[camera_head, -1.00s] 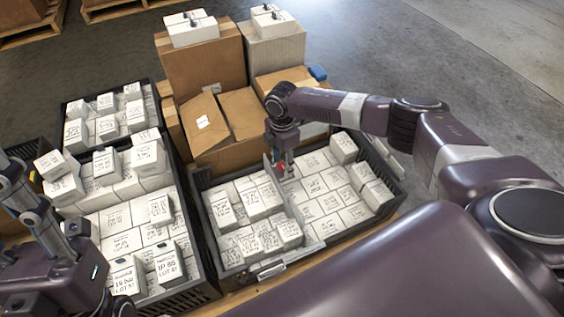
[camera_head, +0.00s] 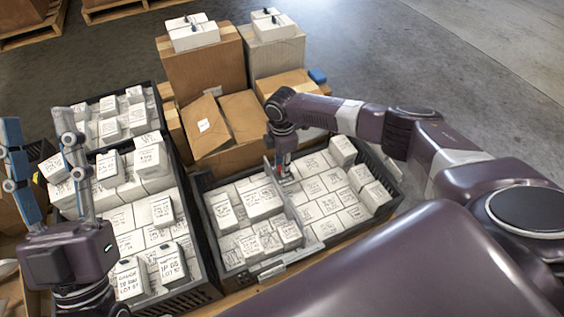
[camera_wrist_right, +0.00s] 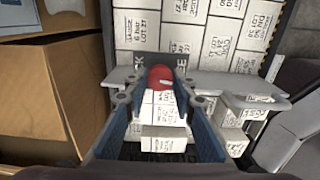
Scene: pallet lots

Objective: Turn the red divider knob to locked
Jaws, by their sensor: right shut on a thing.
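The red divider knob (camera_wrist_right: 160,77) sits on the grey divider (camera_wrist_right: 215,82) in the right wrist view. My right gripper (camera_wrist_right: 159,80) is shut on it, one blue-padded finger on each side. Parts of black lettering show on the divider at both sides of the knob; the fingers hide the rest. My left gripper (camera_head: 37,120) is open and empty, fingers upward, at the left edge.
White labelled boxes fill the crate on both sides of the divider. More crates (camera_head: 205,285) of white boxes stand to the left. Open brown cartons (camera_head: 225,125) stand close behind the right gripper. Bare floor (camera_head: 400,55) lies at the back right.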

